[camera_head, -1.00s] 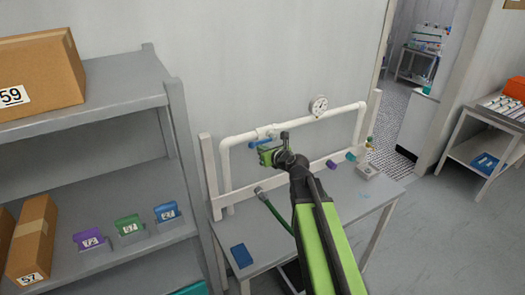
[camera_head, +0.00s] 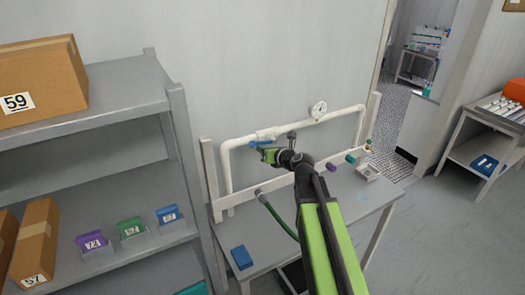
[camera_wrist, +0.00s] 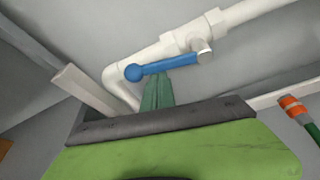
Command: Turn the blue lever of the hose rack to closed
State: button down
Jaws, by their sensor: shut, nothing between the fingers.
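The blue lever (camera_head: 260,143) sits on the valve of the white pipe of the hose rack. In the wrist view the lever (camera_wrist: 168,66) runs from the valve stem at right to a round blue knob at left, roughly along the pipe with a slight slant. My gripper (camera_head: 266,155) is just below the lever in the head view, its fingers shut and empty. In the wrist view the green fingertips (camera_wrist: 157,92) come up close to the lever's underside near the knob. I cannot tell whether they touch it.
The white pipe (camera_head: 295,125) carries a round gauge (camera_head: 319,109). A green hose (camera_head: 280,218) hangs from a fitting over the grey table. A grey shelf (camera_head: 120,95) with boxes stands close at left.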

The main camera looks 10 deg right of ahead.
jog(key=w+d+r+m+y+p, duration=0.1)
jog(key=d+r+m+p, duration=0.1)
jog(key=d+r+p, duration=0.3)
jog(key=shift+w+r, duration=0.35)
jog(key=shift+r, duration=0.4)
dwell(0.4)
jog(key=shift+d, duration=0.15)
dwell(0.5)
